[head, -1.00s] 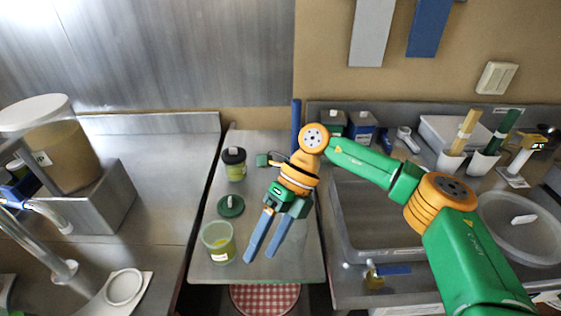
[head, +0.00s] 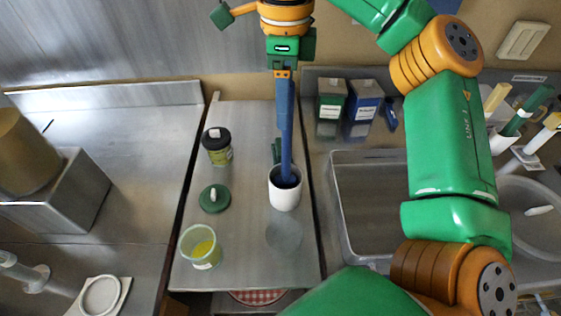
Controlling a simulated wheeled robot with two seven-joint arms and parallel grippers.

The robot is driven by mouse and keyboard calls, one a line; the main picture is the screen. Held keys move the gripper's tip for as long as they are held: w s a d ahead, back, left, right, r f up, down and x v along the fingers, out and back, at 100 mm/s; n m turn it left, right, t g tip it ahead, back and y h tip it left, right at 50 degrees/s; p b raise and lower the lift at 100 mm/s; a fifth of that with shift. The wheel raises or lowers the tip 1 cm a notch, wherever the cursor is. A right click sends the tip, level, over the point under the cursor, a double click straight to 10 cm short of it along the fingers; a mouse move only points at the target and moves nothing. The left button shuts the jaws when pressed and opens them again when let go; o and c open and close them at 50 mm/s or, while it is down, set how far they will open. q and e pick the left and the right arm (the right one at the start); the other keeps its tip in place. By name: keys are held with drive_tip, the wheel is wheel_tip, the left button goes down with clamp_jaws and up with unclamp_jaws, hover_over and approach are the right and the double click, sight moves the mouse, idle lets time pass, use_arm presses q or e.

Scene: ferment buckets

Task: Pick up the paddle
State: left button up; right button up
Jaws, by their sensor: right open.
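My left gripper is not in view.
Left of the cup are a dark-lidded jar (head: 217,146), a green lid (head: 214,198) and an open tub with yellow contents (head: 201,247). A clear disc (head: 284,233) lies in front. Green (head: 331,105) and blue (head: 362,106) containers stand behind the sink (head: 369,210).

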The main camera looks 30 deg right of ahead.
sight(289, 121)
drive_tip(key=f, duration=0.3)
drive_tip(key=f+b, duration=0.1)
drive_tip(key=shift+d+f, duration=0.15)
drive_tip(key=shift+d, duration=0.25)
drive_tip(key=shift+s+a, duration=0.1)
drive_tip(key=shift+s, duration=0.15)
clamp_jaws()
drive_tip(key=shift+w, duration=0.1)
